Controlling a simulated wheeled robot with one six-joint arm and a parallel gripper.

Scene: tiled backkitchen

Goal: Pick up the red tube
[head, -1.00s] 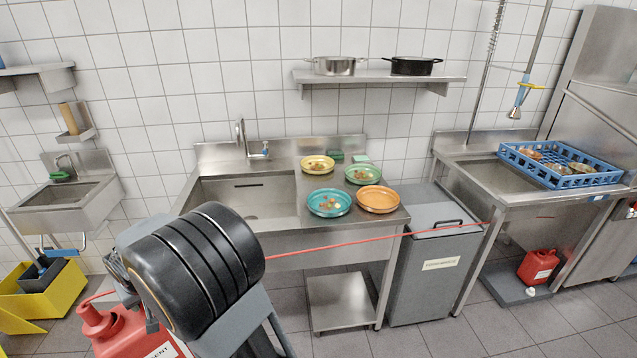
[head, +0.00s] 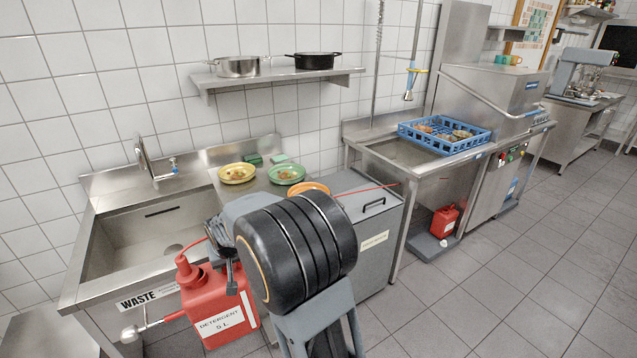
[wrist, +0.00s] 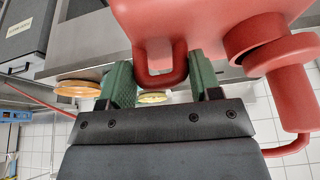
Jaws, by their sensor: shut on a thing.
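My gripper (wrist: 162,78) is shut on the handle of a red detergent canister, its green fingers on either side of the handle in the wrist view. The canister (head: 217,306) hangs in front of the sink counter in the head view. A thin red tube leaves the canister's cap and passes behind my arm. The red tube (head: 372,189) shows again right of my arm, stretching toward the right-hand sink. In the wrist view the red tube (wrist: 292,149) bends below the cap. My gripper is not on the tube. My arm hides its middle stretch.
Plates with food scraps, one yellow (head: 237,173), stand on the counter by the sink (head: 150,235). A grey bin (head: 375,235) stands right of my arm. A blue rack (head: 445,138) sits on the right sink. Another red canister (head: 443,221) stands below. Floor at right is clear.

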